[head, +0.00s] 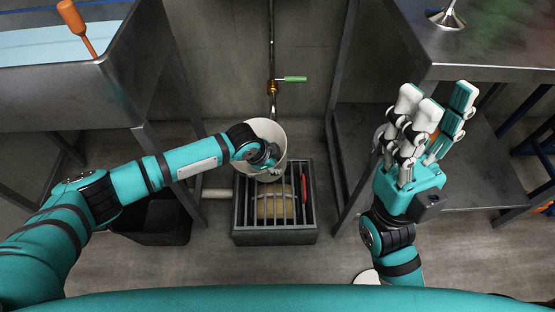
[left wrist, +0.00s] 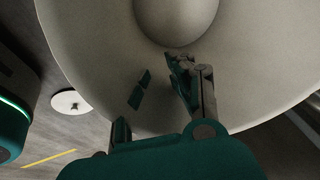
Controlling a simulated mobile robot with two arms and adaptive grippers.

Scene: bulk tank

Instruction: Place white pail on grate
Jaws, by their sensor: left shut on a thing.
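The white pail (head: 270,128) is at the back edge of the grate (head: 245,210) in the head view, overlapping its far side. Its bottom is hidden, so I cannot tell if it touches the grate. My left gripper (head: 268,165) is shut on the pail's near wall. In the left wrist view the pail (left wrist: 90,45) fills most of the picture, with the left gripper's fingers (left wrist: 165,90) at its wall. My right gripper (head: 435,115) is open and empty, fingers pointing up, well to the right of the pail.
A red object (head: 304,184) lies at the grate's right side, and a tan object (head: 275,206) shows between its bars. A pipe with a green valve handle (head: 292,79) rises behind the pail. A black bin (head: 155,222) stands left. A metal tank (head: 75,95) and bench (head: 480,65) flank the space.

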